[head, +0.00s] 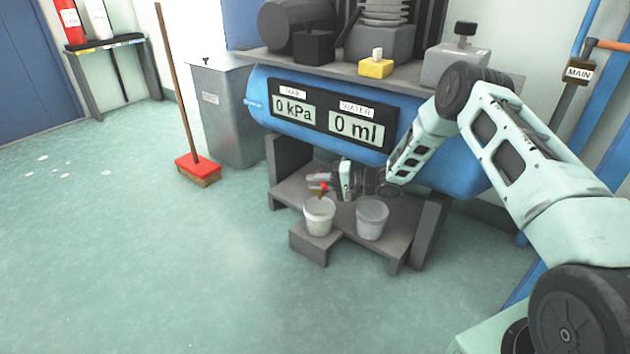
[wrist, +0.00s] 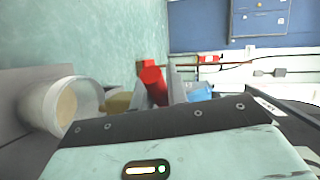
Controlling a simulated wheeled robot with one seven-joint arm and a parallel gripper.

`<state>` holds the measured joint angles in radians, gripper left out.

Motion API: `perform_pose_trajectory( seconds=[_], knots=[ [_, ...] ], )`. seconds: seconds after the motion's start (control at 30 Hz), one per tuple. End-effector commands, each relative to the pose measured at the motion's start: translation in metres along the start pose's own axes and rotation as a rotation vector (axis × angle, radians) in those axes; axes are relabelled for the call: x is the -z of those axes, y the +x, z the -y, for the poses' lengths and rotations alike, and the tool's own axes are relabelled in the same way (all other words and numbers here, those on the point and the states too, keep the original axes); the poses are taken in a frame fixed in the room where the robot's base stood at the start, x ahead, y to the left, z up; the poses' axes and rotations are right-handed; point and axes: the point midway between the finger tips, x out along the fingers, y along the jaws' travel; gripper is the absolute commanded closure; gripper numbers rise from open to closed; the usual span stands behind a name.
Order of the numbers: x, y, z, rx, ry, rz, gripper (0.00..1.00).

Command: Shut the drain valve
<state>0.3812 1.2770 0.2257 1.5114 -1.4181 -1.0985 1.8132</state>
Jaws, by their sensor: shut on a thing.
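The drain valve has a red handle (head: 324,186) under the blue tank (head: 440,155), above a white bucket (head: 319,215). In the wrist view the red handle (wrist: 152,83) sits between my two grey fingers, beside a brass-coloured valve body (wrist: 117,102). My gripper (head: 322,182) reaches in from the right and is shut on the handle; it also shows in the wrist view (wrist: 157,88). The fingers hide part of the handle, so its exact angle is hard to tell. The bucket (wrist: 62,106) shows at the left, with something tan inside.
A second grey bucket (head: 372,219) stands right of the white one, close below my arm. The tank panel reads 0 kPa and 0 ml. A broom (head: 197,170) and a metal bin (head: 230,110) stand left. The floor in front is clear.

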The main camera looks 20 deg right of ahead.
Motion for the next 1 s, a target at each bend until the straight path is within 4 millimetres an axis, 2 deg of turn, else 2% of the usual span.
perform_pose_trajectory(
  seconds=[0.43,0.47,0.5,0.53,1.0],
  knots=[
    [-0.0002,-0.0014,-0.0018,-0.002,0.0,0.008,1.0],
    [-0.0002,-0.0013,-0.0018,-0.002,0.0,0.008,0.76],
    [-0.0002,-0.0012,-0.0018,-0.001,0.0,0.008,0.65],
    [-0.0002,-0.0011,-0.0016,-0.001,0.0,0.008,0.63],
    [-0.0016,0.0029,-0.0015,-0.004,0.01,-0.045,0.63]
  ],
)
